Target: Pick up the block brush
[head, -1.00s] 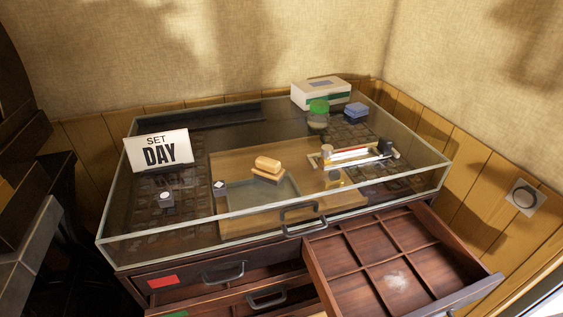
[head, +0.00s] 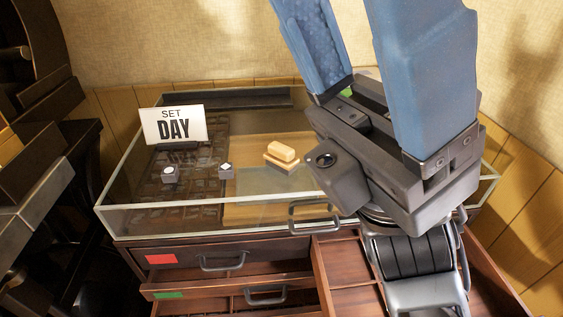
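The block brush (head: 282,153), a light wooden block on a wider, darker-edged base, sits near the middle of the glass-walled case (head: 150,216). I cannot tell whether glass covers it from above. My gripper (head: 362,30) is large in the foreground at the right, with two long blue fingers pointing up and spread well apart. Nothing shows between them, and their tips run out of the top of the picture. The gripper is nearer to me than the brush and to its right. Its body hides the right part of the case.
A "SET DAY" sign (head: 174,125) stands at the case's left, with a small dark block (head: 226,169) right of it. Below, drawers with a red label (head: 161,259) and a green label (head: 169,295) show. An open compartment drawer (head: 345,272) juts out at the right, partly hidden.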

